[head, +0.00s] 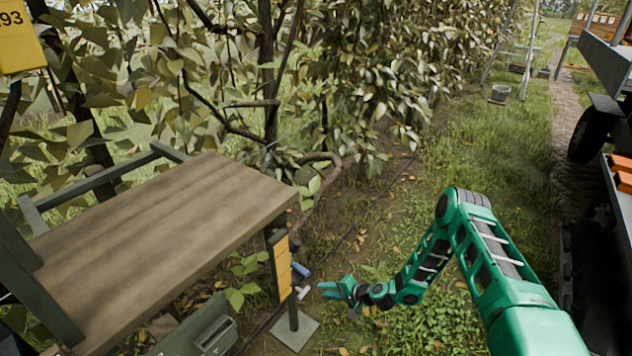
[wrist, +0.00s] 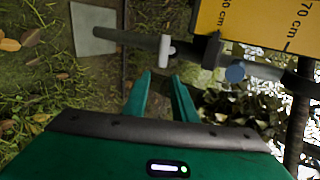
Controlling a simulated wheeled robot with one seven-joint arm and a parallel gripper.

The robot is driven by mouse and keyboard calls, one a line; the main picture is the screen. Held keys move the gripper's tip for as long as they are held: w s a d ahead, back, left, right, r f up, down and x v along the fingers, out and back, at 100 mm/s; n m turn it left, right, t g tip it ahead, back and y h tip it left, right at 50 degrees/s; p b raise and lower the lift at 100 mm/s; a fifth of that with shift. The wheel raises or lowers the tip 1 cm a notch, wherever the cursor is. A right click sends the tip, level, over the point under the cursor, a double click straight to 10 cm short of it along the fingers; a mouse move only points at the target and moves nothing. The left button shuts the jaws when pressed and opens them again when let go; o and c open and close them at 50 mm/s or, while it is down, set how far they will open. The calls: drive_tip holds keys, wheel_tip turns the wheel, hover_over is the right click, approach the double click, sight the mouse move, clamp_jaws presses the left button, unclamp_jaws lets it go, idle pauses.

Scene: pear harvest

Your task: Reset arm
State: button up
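My green arm reaches in from the lower right in the head view, and my gripper (head: 330,288) points left toward the post of a wooden table. In the wrist view the two green fingers of my gripper (wrist: 160,82) stand apart with nothing between them. Beyond the fingertips is a grey post (wrist: 145,41) with a white handle-like fitting (wrist: 167,50) and a blue round knob (wrist: 235,73). The fingers look apart from the post.
The wooden table (head: 165,215) fills the left. A yellow measuring board (head: 281,265) hangs at its post, above a grey foot plate (head: 292,333). Leafy trees line the back. A vehicle with a wheel (head: 590,135) stands at the right. Grass between is open.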

drive_tip(key=s+d+r+n+g+h, duration=0.1)
drive_tip(key=s+d+r+n+h, duration=0.1)
drive_tip(key=d+r, duration=0.8)
drive_tip(key=s+d+r+n+g+h, duration=0.25)
drive_tip(key=d+r, duration=0.45)
drive_tip(key=r, duration=0.7)
drive_tip(key=s+d+r+n+g+h, duration=0.1)
drive_tip(key=s+d+r+h, duration=0.15)
drive_tip(key=d+r, duration=0.75)
drive_tip(key=s+d+r+m+g+h, duration=0.1)
drive_tip(key=s+d+r, duration=0.2)
drive_tip(key=s+r, duration=0.55)
drive_tip(key=s+d+r+m+h, duration=0.1)
drive_tip(key=s+d+r, duration=0.3)
drive_tip(key=s+r, duration=0.45)
drive_tip(key=s+r+m, duration=0.1)
drive_tip(key=s+r, duration=0.1)
drive_tip(key=s, duration=0.7)
drive_tip(key=s+r+m+g, duration=0.1)
drive_tip(key=s+r, duration=0.1)
drive_tip(key=s, duration=0.8)
drive_tip(key=shift+s+r, duration=0.2)
drive_tip(key=shift+r, duration=0.15)
drive_tip(key=shift+a, duration=0.1)
